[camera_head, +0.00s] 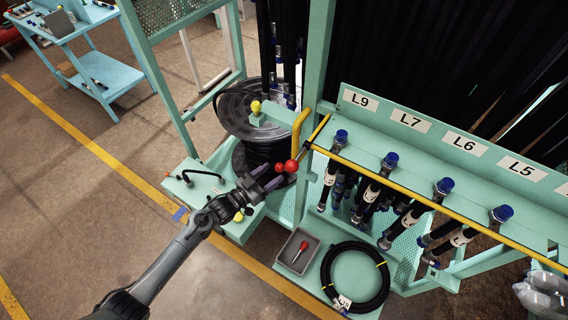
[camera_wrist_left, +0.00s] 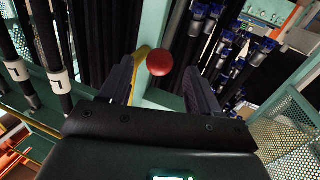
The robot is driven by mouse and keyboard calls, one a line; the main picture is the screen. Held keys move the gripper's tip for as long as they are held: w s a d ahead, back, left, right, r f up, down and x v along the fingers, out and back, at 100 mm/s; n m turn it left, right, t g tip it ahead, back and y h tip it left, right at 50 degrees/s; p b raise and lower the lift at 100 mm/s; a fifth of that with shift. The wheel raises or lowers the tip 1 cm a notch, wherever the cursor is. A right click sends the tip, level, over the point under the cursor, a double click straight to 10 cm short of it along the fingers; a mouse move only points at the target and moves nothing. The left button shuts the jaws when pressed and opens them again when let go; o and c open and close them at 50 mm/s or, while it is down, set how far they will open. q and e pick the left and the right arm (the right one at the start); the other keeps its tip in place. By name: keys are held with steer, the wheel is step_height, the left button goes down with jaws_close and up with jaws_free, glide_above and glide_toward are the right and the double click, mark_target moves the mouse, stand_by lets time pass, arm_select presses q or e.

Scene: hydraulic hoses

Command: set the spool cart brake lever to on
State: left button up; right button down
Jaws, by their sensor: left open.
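A red ball knob (camera_head: 291,166) sits at the front of the spool cart, beside the black hose spool (camera_head: 265,150). It looks like the end of the brake lever, but the lever's shaft and any on/off marking cannot be made out. My left gripper (camera_head: 272,180) is open, with its fingers pointing at the red knob. In the left wrist view the red knob (camera_wrist_left: 160,63) appears between the two open fingers (camera_wrist_left: 157,80), near the tips. I cannot tell whether they touch it. My right gripper is not in view.
Yellow ball knobs (camera_head: 256,106) and a yellow bent handle (camera_head: 300,131) stand close by. A hose rack (camera_head: 430,150) with blue-capped hoses fills the right. A grey tray (camera_head: 298,251) with a red-handled tool and a coiled hose (camera_head: 356,279) lie below. Open floor is at left.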

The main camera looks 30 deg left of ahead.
arm_select(q)
steer(key=x, duration=0.6)
steer(key=shift+w+d, duration=0.15)
steer(key=shift+w, duration=0.1)
jaws_close()
